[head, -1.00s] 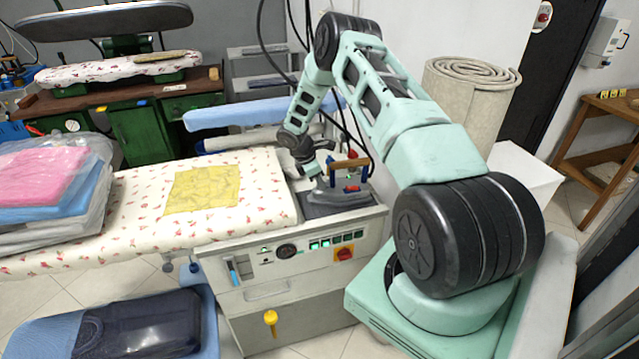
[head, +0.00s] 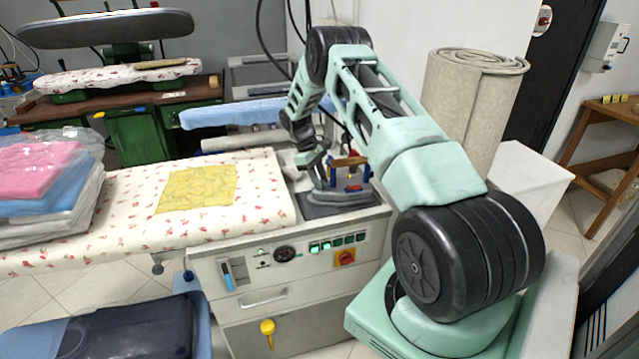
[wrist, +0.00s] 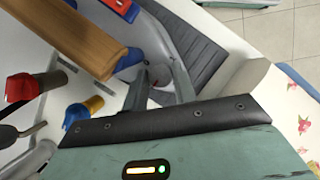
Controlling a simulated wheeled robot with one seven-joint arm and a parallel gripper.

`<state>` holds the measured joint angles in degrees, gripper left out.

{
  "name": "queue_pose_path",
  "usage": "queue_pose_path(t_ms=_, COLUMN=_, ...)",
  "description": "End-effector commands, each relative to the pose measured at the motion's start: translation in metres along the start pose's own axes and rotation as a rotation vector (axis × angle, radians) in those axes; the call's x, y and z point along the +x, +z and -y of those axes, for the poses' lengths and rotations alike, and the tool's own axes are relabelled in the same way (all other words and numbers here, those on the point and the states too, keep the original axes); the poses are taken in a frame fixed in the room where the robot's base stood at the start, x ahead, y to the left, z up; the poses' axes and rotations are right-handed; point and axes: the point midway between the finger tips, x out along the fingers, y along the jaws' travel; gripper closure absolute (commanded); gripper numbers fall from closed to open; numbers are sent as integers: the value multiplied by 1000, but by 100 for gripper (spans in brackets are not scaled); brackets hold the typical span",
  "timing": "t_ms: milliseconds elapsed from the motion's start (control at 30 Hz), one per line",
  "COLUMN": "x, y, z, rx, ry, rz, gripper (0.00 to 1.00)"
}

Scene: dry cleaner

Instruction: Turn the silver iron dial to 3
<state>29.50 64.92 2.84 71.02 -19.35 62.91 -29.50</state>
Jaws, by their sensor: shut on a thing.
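The silver iron (head: 350,187) rests on a dark grey pad (head: 337,209) at the right end of the ironing table. Its wooden handle (head: 350,161) shows in the head view; in the wrist view the handle (wrist: 75,38) crosses the upper left. My gripper (head: 322,182) reaches down at the left side of the iron. In the wrist view its grey fingers (wrist: 158,76) are shut on a small grey part low on the iron, which I take to be the dial. The dial's markings and pointer are hidden, so I cannot read its setting.
Red and blue-yellow fittings (wrist: 85,110) stand close to my gripper in the wrist view. A yellow cloth (head: 196,188) lies on the floral table cover (head: 255,215) to the left. A control panel (head: 285,254) faces front below. Dark cables hang behind the arm.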

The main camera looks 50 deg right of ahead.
Motion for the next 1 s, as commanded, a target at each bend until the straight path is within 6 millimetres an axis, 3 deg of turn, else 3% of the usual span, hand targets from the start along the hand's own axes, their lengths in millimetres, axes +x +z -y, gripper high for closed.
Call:
queue_pose_path(t_ms=700, x=-1, y=0, z=-1, rx=76, ry=-30, rz=-3, gripper=96)
queue_pose_path(t_ms=733, x=-1, y=0, z=-1, rx=76, ry=-30, rz=-3, gripper=70)
queue_pose_path(t_ms=800, x=-1, y=0, z=-1, rx=76, ry=-30, rz=-2, gripper=51)
queue_pose_path(t_ms=1000, x=-1, y=0, z=-1, rx=75, ry=-30, rz=-1, gripper=51)
